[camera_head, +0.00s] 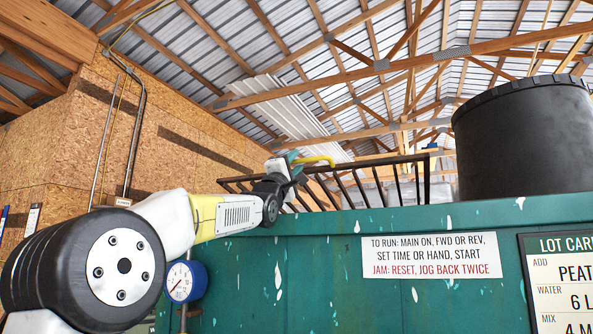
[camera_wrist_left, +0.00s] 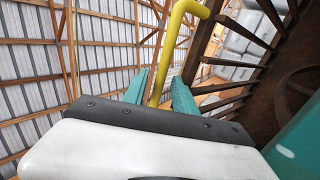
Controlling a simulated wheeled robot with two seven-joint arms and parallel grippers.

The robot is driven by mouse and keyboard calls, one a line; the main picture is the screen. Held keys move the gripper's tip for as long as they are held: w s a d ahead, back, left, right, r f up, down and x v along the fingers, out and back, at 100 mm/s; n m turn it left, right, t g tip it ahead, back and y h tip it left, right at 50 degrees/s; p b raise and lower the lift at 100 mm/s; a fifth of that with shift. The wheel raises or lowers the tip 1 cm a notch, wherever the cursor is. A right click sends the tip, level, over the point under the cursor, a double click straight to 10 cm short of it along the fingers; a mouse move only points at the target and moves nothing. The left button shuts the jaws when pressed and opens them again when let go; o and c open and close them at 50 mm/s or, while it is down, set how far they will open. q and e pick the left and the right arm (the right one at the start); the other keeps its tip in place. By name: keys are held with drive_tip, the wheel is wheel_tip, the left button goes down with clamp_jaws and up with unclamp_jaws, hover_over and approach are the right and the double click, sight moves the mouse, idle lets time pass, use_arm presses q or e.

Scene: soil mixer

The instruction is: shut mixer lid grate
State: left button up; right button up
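The mixer's lid grate (camera_head: 365,178) is a row of dark bars with a top rail, standing tilted up above the rim of the green mixer (camera_head: 330,235). In the left wrist view, its bars (camera_wrist_left: 228,93) run along the right. A yellow bent handle (camera_head: 318,160) is beside the grate and shows in the left wrist view (camera_wrist_left: 172,45). My left gripper (camera_head: 296,163) is at this handle. Its two teal fingers (camera_wrist_left: 160,92) stand on either side of the yellow bar, apparently with narrow gaps; contact is unclear. My right gripper is out of view.
A black drum (camera_head: 525,140) stands at the right above the mixer's rim. A blue gauge (camera_head: 186,281) is below my left arm. A white instruction label (camera_head: 430,255) and a lot card (camera_head: 560,285) are on the mixer's front. Open air lies above the grate.

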use_arm(q)
drive_tip(key=shift+w+d+r, duration=0.15)
drive_tip(key=shift+w+r, duration=0.1)
drive_tip(key=shift+w, duration=0.05)
clamp_jaws()
idle(1.4)
